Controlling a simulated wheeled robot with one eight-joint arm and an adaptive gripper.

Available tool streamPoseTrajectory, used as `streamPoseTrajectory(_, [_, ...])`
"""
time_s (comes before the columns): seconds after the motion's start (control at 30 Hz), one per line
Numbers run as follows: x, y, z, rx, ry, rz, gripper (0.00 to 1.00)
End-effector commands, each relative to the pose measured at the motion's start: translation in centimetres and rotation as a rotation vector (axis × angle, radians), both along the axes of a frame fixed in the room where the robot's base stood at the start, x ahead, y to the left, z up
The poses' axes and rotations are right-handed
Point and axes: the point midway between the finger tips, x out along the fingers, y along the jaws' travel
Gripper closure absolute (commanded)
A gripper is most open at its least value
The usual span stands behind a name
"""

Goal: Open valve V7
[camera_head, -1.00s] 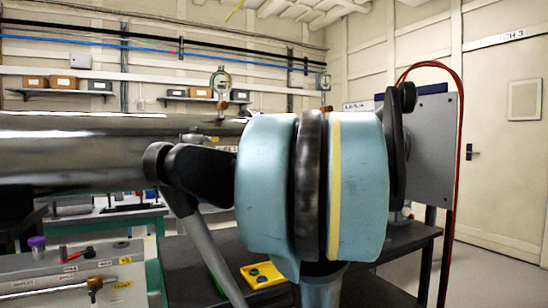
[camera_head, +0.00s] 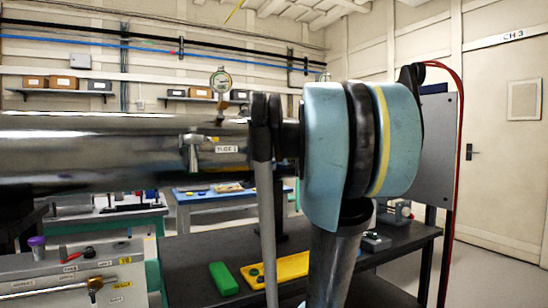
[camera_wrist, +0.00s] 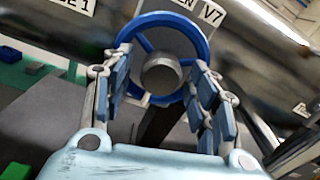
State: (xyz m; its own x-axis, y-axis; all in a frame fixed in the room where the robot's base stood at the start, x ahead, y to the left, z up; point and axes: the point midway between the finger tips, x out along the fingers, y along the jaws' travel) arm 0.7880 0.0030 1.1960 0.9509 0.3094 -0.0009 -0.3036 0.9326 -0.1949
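In the wrist view, valve V7 shows as a blue handwheel (camera_wrist: 163,18) with spokes and a round grey hub (camera_wrist: 160,73). A white label (camera_wrist: 208,13) ending in "V7" is behind its upper edge. My gripper (camera_wrist: 163,62) is open, with one padded finger on each side of the wheel and hub. The wheel lies between or just beyond the fingertips; I cannot tell whether the pads touch its rim. The body view shows neither the wheel nor the fingers; my blue-grey arm joint fills the middle right there.
A large metal pipe (camera_head: 90,150) runs across the left, with a gauge (camera_head: 221,80) above it. A dark table (camera_head: 200,248) holds a green block (camera_head: 223,278) and a yellow tray (camera_head: 292,268). A grey panel (camera_head: 438,150) with a red cable stands right.

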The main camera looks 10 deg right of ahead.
Motion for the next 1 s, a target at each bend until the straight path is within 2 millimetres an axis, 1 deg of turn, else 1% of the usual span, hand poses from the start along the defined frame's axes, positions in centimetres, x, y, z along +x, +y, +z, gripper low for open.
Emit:
streamPoseTrajectory(0.03, [-0.01,0.0,0.0,0.0,0.0,0.0,0.62])
streamPoseTrajectory(0.07, [-0.01,-0.01,0.0,0.0,0.0,0.0,0.68])
streamPoseTrajectory(0.1, [-0.01,-0.01,0.0,0.0,0.0,0.0,0.77])
streamPoseTrajectory(0.17, [-0.01,-0.01,0.0,0.0,0.0,0.0,0.9])
streamPoseTrajectory(0.37, [-0.01,-0.02,-0.02,-0.003,-0.001,0.0,0.9])
streamPoseTrajectory(0.57, [-0.02,-0.04,-0.03,-0.045,-0.015,0.0,0.9])
streamPoseTrajectory(0.77, [-0.01,-0.07,-0.04,-0.153,-0.049,0.0,0.9])
streamPoseTrajectory(1.0, [-0.01,-0.13,-0.04,-0.357,-0.115,0.0,0.9])
